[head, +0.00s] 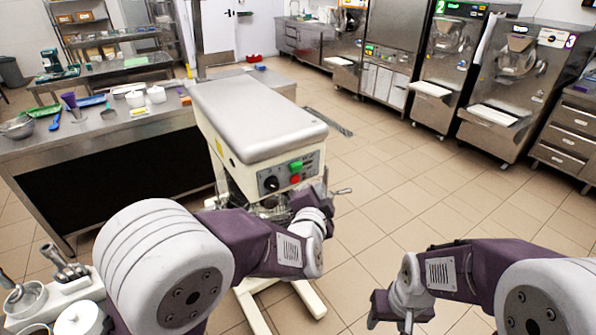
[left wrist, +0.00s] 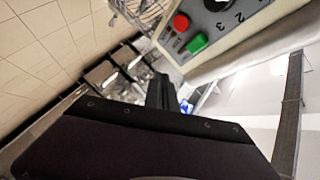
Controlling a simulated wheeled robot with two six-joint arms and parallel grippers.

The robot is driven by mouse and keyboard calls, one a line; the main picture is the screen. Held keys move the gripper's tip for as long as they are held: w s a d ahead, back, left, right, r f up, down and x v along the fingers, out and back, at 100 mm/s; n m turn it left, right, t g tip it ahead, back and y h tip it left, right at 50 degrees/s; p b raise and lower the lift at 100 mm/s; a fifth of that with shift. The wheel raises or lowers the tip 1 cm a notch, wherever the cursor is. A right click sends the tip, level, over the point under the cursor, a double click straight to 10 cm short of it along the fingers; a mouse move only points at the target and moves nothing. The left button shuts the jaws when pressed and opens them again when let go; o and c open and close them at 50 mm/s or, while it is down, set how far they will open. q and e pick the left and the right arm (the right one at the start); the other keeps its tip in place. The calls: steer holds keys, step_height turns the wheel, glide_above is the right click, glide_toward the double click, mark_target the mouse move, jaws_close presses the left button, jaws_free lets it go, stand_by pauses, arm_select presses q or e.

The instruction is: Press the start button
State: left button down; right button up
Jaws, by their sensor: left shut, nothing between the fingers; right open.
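A cream mixer-like machine (head: 258,120) with a grey top stands in the middle of the head view. Its front panel carries a green button (head: 296,166), a red button (head: 296,179) just below it and a black dial (head: 271,184). The left wrist view shows the green button (left wrist: 196,44) and the red button (left wrist: 181,22) unobstructed. My left gripper (head: 323,186) is shut and empty, close to the panel's right side and slightly low. In the left wrist view its fingers (left wrist: 160,88) appear below the buttons, apart from them. My right gripper (head: 392,315) is open, low over the floor.
A steel worktable (head: 100,140) with cups, trays and a bowl stands at the left. Several steel machines (head: 520,85) line the back right. A drawer cabinet (head: 566,135) is at the right edge. The tiled floor (head: 400,190) between is mostly clear.

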mark_target(296, 167)
arm_select(q)
steer(key=w+a+b, duration=0.1)
steer(key=w+a, duration=0.3)
steer(key=w, duration=0.1)
steer(key=shift+w+b, duration=0.25)
steer(key=shift+b, duration=0.05)
steer(key=shift+w+a, duration=0.1)
steer(key=shift+a, duration=0.05)
stand_by(1.7)
steer(key=shift+w+a, duration=0.15)
steer(key=shift+w, duration=0.1)
